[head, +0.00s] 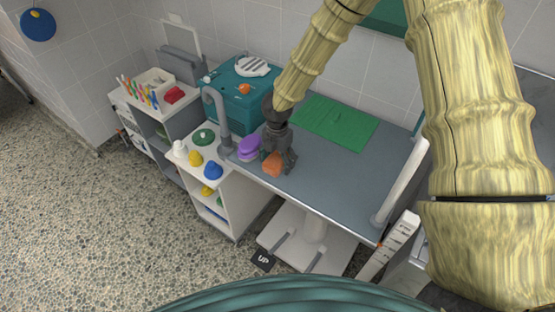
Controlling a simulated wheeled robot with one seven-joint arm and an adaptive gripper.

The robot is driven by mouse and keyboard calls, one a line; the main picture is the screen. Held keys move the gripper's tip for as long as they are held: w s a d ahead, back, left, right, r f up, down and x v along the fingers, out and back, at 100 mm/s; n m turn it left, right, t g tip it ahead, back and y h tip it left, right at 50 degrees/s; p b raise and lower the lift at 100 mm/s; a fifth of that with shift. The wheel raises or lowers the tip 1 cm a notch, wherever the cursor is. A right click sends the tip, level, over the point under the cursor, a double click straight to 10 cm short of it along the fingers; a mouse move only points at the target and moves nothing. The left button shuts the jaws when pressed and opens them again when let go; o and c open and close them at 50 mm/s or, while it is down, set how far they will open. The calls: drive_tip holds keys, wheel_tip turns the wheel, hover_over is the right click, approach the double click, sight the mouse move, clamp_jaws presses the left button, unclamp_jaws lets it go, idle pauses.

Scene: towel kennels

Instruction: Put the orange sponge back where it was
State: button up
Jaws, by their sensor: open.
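An orange piece (272,164), which looks like the orange sponge, is at the front left of the grey tabletop (335,180). My gripper (280,160) points down right at it, with its dark fingers open. One finger shows behind and to the right of the orange piece. I cannot tell whether the fingers touch it. A purple oval thing (248,148) lies just left of my gripper. A smaller orange thing (244,89) sits on top of the teal box (232,110) behind.
A green mat (335,122) lies at the back of the tabletop. A grey curved pipe (219,115) stands at its left end. A white shelf (240,203) with yellow, blue and green items stands left. The tabletop's right part is clear.

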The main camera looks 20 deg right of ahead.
sight(277, 158)
wheel_tip(277, 158, up, 12)
drive_tip(key=b, duration=0.2)
drive_tip(key=shift+r, duration=0.15)
idle(0.5)
idle(1.2)
